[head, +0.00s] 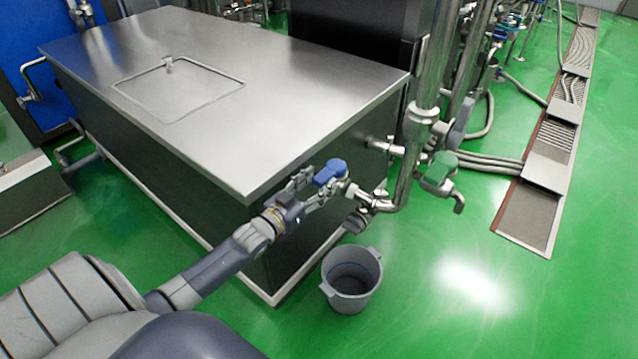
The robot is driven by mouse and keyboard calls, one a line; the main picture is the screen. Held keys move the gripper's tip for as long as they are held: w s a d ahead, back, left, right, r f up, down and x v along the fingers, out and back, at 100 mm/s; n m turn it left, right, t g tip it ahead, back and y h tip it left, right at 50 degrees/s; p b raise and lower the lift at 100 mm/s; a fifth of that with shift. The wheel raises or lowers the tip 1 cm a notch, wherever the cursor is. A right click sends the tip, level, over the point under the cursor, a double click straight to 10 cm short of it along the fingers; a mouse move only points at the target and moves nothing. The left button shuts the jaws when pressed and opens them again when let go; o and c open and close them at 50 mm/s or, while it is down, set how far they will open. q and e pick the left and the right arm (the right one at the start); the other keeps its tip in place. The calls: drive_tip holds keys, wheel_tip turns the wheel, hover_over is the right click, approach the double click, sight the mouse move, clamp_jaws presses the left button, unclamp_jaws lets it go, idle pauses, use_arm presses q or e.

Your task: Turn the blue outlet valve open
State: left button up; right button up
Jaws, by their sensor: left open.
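The blue outlet valve handle (331,172) sits on a steel pipe fitting at the front right corner of the steel tank (250,185). My left gripper (322,190) is open at the blue handle, with its fingers beside and just below it. I cannot tell whether a finger touches the handle. The valve body behind the fingers is partly hidden. My right gripper does not show.
A green valve (438,170) with a downturned spout is to the right of the blue one, next to vertical steel pipes (420,125). A grey bucket (351,279) stands on the green floor below. A floor drain (545,170) runs along the right, with clear floor before it.

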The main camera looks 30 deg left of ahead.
use_arm(q)
drive_tip(key=shift+w, duration=0.55)
clamp_jaws()
